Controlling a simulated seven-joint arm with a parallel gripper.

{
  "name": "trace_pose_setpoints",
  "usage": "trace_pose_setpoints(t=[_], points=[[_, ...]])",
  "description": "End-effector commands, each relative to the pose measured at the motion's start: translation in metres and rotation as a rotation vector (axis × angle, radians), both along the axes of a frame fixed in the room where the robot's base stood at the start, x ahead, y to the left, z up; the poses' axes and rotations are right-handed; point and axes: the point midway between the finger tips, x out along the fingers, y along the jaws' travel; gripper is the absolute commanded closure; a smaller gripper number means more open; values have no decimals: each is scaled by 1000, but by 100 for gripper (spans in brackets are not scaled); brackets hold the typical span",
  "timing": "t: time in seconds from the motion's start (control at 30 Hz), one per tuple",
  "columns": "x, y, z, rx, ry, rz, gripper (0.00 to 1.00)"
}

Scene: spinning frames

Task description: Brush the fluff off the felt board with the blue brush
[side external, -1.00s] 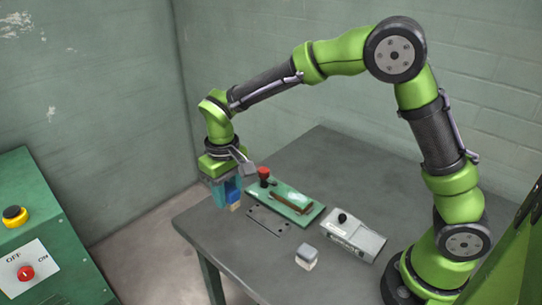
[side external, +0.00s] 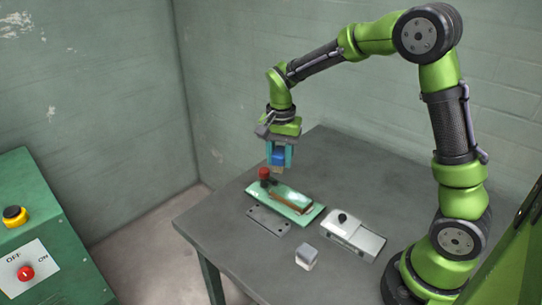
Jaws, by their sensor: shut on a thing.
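The bristles seem clear of the board, though the gap is hard to judge. The green board lies flat on the table and looks like the felt board. A brown strip (side external: 290,201) lies along its middle. Fluff is too small to make out for certain; a pale patch shows on the board.
A grey perforated plate (side external: 268,220) lies in front of the board. A grey box with a black knob (side external: 355,236) stands to the right, and a small pale block (side external: 306,258) nearer. The grey table's (side external: 222,230) left front is clear.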

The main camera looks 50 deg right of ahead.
Motion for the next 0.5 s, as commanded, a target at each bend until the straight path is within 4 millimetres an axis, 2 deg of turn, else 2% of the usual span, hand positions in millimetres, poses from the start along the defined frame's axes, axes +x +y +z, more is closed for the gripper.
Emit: trace_pose_setpoints(t=[0.1, 0.2, 0.5], points=[[-6, -10, -1, 4, 3, -217, 86], [-8, -10, -2, 6, 7, -333, 86], [-8, -10, -9, 6, 8, -429, 86]])
